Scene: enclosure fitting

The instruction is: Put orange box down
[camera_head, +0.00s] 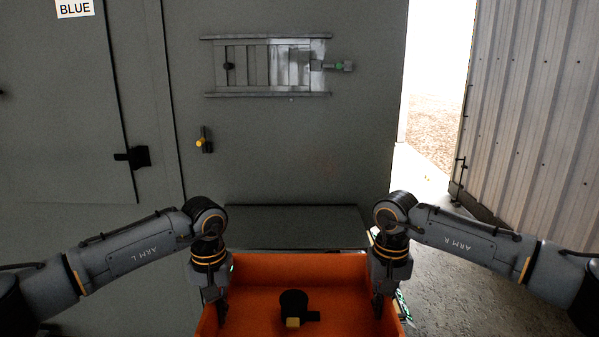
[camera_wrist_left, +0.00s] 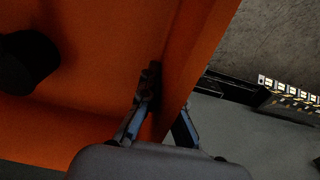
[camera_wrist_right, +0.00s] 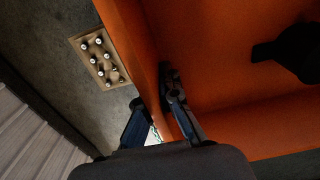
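The orange box (camera_head: 270,268) is an open-topped bin in front of me at the bottom of the head view. A black round part with a yellow block (camera_head: 293,310) lies inside it. My left gripper (camera_head: 216,306) is at the box's left wall, with one finger inside and one outside; the left wrist view shows the wall between the fingers (camera_wrist_left: 163,115). My right gripper (camera_head: 382,300) straddles the right wall in the same way, also in the right wrist view (camera_wrist_right: 155,110). The box's underside is hidden.
A grey cabinet door (camera_head: 290,150) with a slatted vent and yellow-tipped handle stands ahead. A low grey ledge (camera_head: 295,226) lies just beyond the box. A holder with several small pegs (camera_wrist_right: 100,57) is below, outside the right wall. Bare floor (camera_head: 450,270) shows at right.

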